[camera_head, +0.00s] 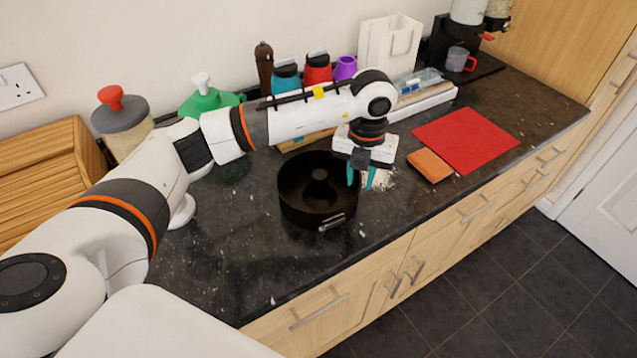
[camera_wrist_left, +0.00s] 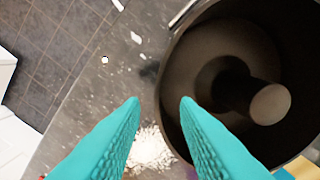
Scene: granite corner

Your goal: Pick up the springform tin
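The springform tin (camera_head: 305,217) is black and round, with a central tube and a metal clasp on its near side. It stands upright on the dark granite counter. In the left wrist view the tin (camera_wrist_left: 225,45) fills the right side. My left gripper (camera_head: 361,181) points down at the tin's right rim. Its teal fingers are open; in the left wrist view the gripper (camera_wrist_left: 161,100) has the tin's rim between its fingertips, one finger over the tin's inside and one outside. I cannot tell whether they touch the wall. My right gripper is out of view.
White powder (camera_wrist_left: 150,150) lies on the counter beside the tin. An orange sponge (camera_head: 430,166) and a red mat (camera_head: 466,140) lie to the right. The counter's front edge is close to the tin.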

